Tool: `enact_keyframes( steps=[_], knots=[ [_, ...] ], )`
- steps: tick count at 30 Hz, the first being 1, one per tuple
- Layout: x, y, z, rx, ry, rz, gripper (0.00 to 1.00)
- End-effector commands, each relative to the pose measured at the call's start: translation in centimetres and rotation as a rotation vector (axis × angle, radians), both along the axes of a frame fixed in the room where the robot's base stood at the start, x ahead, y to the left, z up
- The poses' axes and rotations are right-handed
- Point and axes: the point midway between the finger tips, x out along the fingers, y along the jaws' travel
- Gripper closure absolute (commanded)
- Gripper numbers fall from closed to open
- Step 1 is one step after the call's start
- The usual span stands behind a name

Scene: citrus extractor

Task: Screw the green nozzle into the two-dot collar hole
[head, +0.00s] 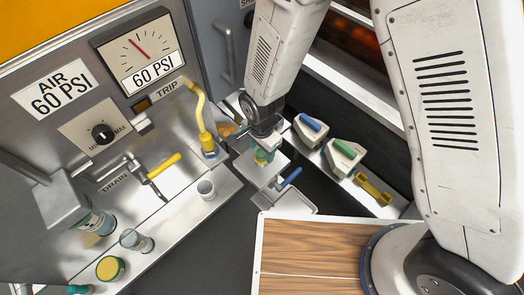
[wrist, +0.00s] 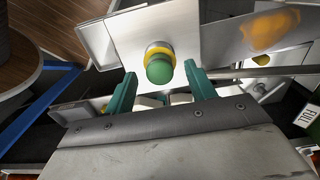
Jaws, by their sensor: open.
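The green nozzle (wrist: 159,70) shows its rounded end in the wrist view, with a yellow ring behind it, against a pale metal plate (wrist: 128,36). A small part of the green nozzle (head: 262,156) also shows in the head view, below my gripper. My gripper (wrist: 161,84) is open; its two teal fingers stand left and right of the nozzle with gaps on both sides. In the head view my gripper (head: 263,141) is over the metal block, partly hidden by its own wrist. I cannot make out dot marks on any collar hole.
Two white blocks with a blue bar (head: 311,122) and a green bar (head: 348,146) stand right of my gripper, beside a yellow part (head: 373,189).

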Motion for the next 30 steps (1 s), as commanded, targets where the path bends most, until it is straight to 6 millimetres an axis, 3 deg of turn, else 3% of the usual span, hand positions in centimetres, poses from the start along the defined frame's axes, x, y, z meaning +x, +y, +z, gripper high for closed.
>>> enact_keyframes(
  steps=[9,15,30],
  knots=[
    [0.0,0.0,6.6,0.002,-0.003,0.0,0.45],
    [0.0,0.0,9.2,0.002,-0.001,-0.001,0.45],
    [0.0,-0.1,10.0,-0.001,0.001,-0.001,0.45]
  ],
)
